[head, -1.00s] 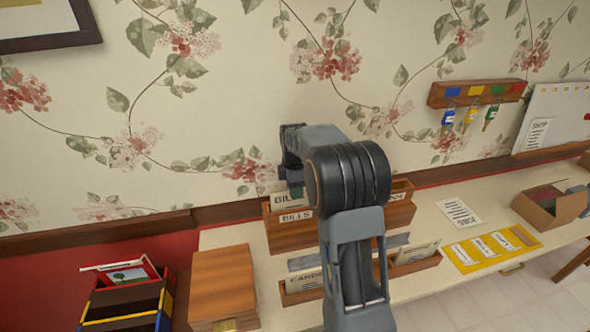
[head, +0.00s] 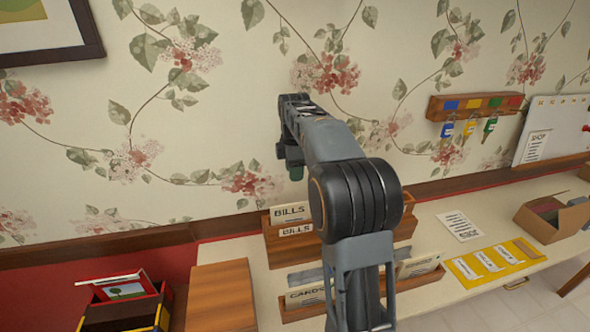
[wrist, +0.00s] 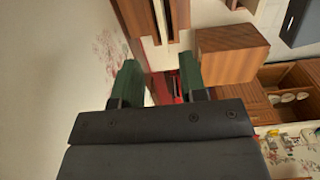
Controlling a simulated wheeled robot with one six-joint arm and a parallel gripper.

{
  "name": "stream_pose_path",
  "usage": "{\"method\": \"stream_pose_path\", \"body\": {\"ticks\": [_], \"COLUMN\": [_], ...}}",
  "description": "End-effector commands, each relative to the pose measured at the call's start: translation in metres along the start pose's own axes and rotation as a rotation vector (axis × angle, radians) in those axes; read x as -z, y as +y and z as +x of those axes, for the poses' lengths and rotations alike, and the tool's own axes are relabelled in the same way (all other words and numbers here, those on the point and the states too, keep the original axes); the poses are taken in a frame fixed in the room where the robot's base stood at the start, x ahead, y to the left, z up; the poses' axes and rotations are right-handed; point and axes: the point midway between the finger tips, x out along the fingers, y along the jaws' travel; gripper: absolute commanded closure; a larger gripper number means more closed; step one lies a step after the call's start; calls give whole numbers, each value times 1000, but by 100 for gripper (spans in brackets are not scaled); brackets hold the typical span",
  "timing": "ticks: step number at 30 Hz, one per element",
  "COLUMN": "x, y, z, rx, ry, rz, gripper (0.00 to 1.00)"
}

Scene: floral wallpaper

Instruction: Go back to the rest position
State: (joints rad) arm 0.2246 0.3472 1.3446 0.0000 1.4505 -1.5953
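My gripper shows in the wrist view (wrist: 158,80) with its two green fingers apart and nothing between them. In the head view only a little of the green finger part (head: 296,172) shows, at the far end of my raised arm, in front of the wallpaper and above the wooden bills sorter (head: 285,243). The rest of the gripper is hidden behind my arm. No object is in its grasp.
The counter holds a wooden box (head: 222,297), a cards holder (head: 303,309), a yellow tray (head: 495,262), a paper sheet (head: 460,226) and an open cardboard box (head: 553,218). A key rack (head: 476,106) and a board (head: 556,125) are on the wall.

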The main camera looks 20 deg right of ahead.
Motion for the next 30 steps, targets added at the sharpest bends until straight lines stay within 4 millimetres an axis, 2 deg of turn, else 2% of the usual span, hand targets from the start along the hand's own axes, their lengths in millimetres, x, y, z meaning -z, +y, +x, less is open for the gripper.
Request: {"method": "stream_pose_path", "body": {"ticks": [12,16,19,23,27,30], "x": [0,0,0,9,28,38], "y": [0,6,0,-36,-98,-142], "z": [0,2,28,45,53,58], "rx": [-1,-32,-22,-51,-111,-147], "ry": [0,2,3,20,76,130], "rz": [27,189,426,800,1159,1325], "gripper": [61,61,61,61,61,61]}}
